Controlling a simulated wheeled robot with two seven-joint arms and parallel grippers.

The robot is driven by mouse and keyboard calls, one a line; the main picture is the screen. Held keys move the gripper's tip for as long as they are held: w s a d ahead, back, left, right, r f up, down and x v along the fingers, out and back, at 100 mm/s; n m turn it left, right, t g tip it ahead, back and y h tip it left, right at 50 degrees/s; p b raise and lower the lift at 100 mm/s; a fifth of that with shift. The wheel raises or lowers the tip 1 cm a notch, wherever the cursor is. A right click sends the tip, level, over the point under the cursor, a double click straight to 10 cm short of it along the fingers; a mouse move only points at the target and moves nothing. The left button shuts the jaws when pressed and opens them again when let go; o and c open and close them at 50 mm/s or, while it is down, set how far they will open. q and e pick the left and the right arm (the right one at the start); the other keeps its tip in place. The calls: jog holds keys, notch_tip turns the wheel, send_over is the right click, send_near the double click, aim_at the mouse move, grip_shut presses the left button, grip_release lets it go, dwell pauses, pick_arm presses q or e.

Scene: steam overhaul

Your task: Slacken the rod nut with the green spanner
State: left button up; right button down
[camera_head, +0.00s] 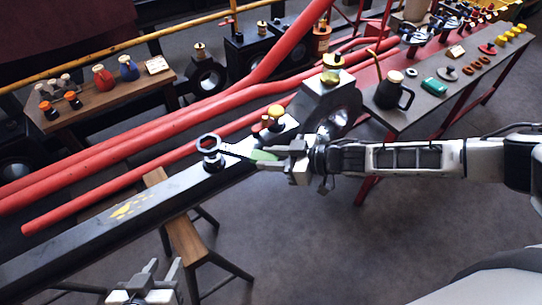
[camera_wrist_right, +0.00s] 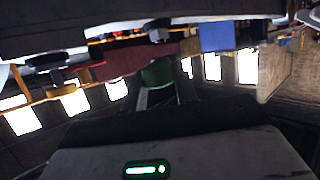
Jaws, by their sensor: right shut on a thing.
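My right gripper (camera_head: 272,158) is shut on the green handle of the green spanner (camera_head: 262,155). The handle also shows as a green patch between the fingers in the right wrist view (camera_wrist_right: 158,73). The spanner's dark shank runs left to its ring end, which is at the rod nut (camera_head: 212,160) on top of the black rod. My left gripper (camera_head: 164,272) is open and empty at the bottom of the head view, below the rod.
The black rod (camera_head: 75,232) runs diagonally to a large grey rod end (camera_head: 325,105), with red pipes behind it. A wooden bench (camera_head: 110,100) with small pots stands at the left. A grey table (camera_head: 425,107) with a dark jug (camera_head: 392,95) and parts stands at the right.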

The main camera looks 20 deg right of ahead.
jog(key=shift+r, duration=0.15)
notch_tip(320, 180, up, 4)
jog(key=p, duration=0.4)
jog(key=s+p, duration=0.6)
jog(key=s, duration=0.8)
jog(key=shift+a, duration=0.15)
